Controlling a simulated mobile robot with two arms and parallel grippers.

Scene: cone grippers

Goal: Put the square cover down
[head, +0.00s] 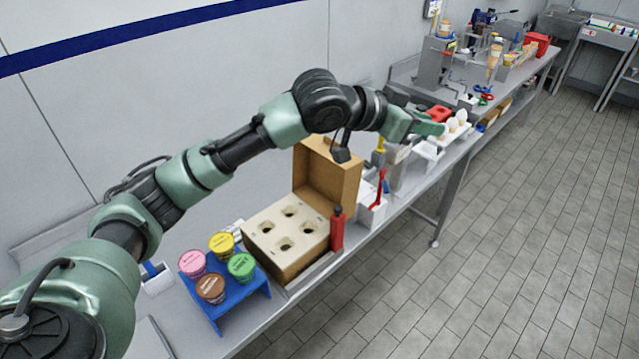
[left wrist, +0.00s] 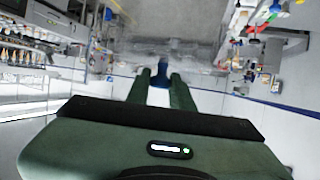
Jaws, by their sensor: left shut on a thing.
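My left gripper (head: 432,129) reaches out over the far part of the bench in the head view, above a row of white, egg-like pieces. In the left wrist view its two green fingers (left wrist: 162,82) are shut on a small blue part (left wrist: 162,66), which seems to belong to the square cover. A pale, blurred grey patch lies beyond the fingertips; I cannot tell whether it is the cover's body. In the head view the cover cannot be made out at the fingertips. My right gripper is not in view.
An open cardboard box (head: 327,182) with a holed insert (head: 262,228) stands on the bench. A blue stand (head: 232,308) holds several coloured tubs. A red bottle (head: 337,230) and white holders (head: 371,216) stand nearby. White pieces (head: 461,117) lie near the gripper. The tiled floor is clear.

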